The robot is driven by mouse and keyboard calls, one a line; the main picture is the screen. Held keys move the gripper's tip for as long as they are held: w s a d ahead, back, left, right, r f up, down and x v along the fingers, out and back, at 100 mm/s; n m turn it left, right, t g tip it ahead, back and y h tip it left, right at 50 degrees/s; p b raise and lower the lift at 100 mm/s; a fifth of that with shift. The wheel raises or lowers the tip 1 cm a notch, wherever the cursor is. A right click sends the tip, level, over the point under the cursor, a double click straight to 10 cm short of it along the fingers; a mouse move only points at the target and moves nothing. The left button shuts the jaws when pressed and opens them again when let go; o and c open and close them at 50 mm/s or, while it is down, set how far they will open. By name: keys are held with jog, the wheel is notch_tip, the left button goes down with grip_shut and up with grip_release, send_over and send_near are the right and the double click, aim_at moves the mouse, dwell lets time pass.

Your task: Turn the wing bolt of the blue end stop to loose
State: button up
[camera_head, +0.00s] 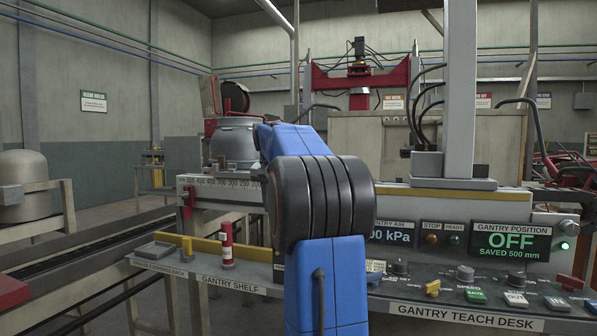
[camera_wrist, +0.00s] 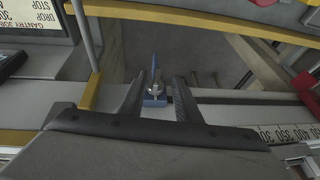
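The blue end stop (camera_wrist: 155,102) shows in the wrist view as a small blue piece just ahead of my gripper. A small grey upright part, which looks like its wing bolt (camera_wrist: 154,88), stands on it. Whether the bolt is tight or loose I cannot tell. My gripper (camera_wrist: 158,82) is open. Its two dark fingers lie left and right of the blue piece in the picture, with gaps visible; contact is not visible. In the head view my blue and black arm hides the gripper and the end stop.
A numbered scale rail (camera_head: 222,183) with a red piece (camera_head: 187,197) runs behind my arm. A red and white cylinder (camera_head: 227,244) stands on the gantry shelf. At right is the teach desk (camera_head: 450,305); its gantry position display (camera_head: 511,242) reads OFF, SAVED 500 mm.

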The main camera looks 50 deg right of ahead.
jog(key=s+a+r+m+t+y, duration=0.1)
jog(key=s+r+t, duration=0.4)
jog(key=s+r, duration=0.7)
jog(key=shift+s+a+r+y, duration=0.3)
jog(key=shift+s+a+r, duration=0.05)
jog(key=shift+a+r, duration=0.2)
dwell(0.4)
dwell(0.4)
jog(key=w+a+r+g, duration=0.1)
jog(key=w+r+g, duration=0.1)
jog(key=w+r, duration=0.1)
jog(key=x, duration=1.7)
jog(key=shift+d+f+h, duration=0.4)
jog(key=shift+d, duration=0.05)
